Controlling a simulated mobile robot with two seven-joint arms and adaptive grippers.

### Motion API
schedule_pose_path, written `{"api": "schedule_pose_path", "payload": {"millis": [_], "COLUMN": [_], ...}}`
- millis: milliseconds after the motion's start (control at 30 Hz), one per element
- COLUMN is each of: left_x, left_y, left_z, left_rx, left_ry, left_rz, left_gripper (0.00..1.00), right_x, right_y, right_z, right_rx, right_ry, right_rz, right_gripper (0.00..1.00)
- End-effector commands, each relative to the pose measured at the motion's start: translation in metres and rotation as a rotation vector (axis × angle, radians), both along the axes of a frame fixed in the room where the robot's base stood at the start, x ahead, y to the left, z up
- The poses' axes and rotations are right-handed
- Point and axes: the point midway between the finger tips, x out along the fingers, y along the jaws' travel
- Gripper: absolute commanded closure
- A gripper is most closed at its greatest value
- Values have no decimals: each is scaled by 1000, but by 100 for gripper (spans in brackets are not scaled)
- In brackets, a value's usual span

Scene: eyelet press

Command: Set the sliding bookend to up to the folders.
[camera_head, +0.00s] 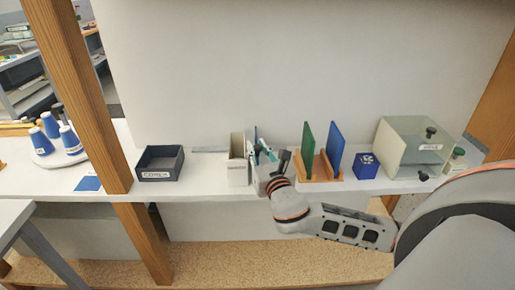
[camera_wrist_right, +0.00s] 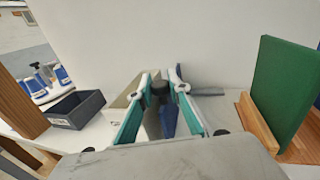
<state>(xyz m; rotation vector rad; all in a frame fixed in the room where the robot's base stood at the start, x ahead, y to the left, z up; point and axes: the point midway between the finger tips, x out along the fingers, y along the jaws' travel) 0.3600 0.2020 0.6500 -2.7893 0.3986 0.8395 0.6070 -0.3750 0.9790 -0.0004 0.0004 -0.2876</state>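My right gripper (camera_head: 264,157) is over the shelf, just right of a cream upright file (camera_head: 237,160). In the right wrist view its teal-padded fingers (camera_wrist_right: 162,82) are apart. A black knob (camera_wrist_right: 160,88) and a dark blue upright piece (camera_wrist_right: 168,120) show between them; contact cannot be told. The knob may belong to the sliding bookend, which I cannot clearly make out. A green panel (camera_head: 307,150) and a blue panel (camera_head: 335,146) stand in a wooden rack (camera_head: 321,170) to the right; whether these are the folders is unclear. My left gripper is out of view.
A dark open tray (camera_head: 160,164) sits left on the shelf, with free room between it and the file. A grey strip (camera_head: 209,149) runs along the wall. A blue box (camera_head: 366,165) and a translucent green case (camera_head: 408,146) stand right of the rack.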

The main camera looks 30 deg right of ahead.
Motion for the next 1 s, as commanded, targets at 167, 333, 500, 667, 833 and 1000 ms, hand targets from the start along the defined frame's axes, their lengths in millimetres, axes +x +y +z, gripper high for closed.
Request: {"api": "schedule_pose_path", "payload": {"millis": [167,333,500,667,833,1000], "left_x": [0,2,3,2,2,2], "left_y": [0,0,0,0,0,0], "left_z": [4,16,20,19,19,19], "left_rx": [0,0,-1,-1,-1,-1], "left_ry": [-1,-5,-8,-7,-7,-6], "left_rz": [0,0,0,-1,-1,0], "left_gripper": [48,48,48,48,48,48], "right_x": [3,13,18,18,18,18], "right_y": [4,21,29,30,31,30], "right_z": [1,3,1,0,0,0], "right_rx": [2,4,0,1,2,1], "right_ry": [-1,-1,-1,-1,-2,0], "right_rz": [-1,-2,0,2,3,2], "right_gripper": [100,100,100,100,65,65]}}
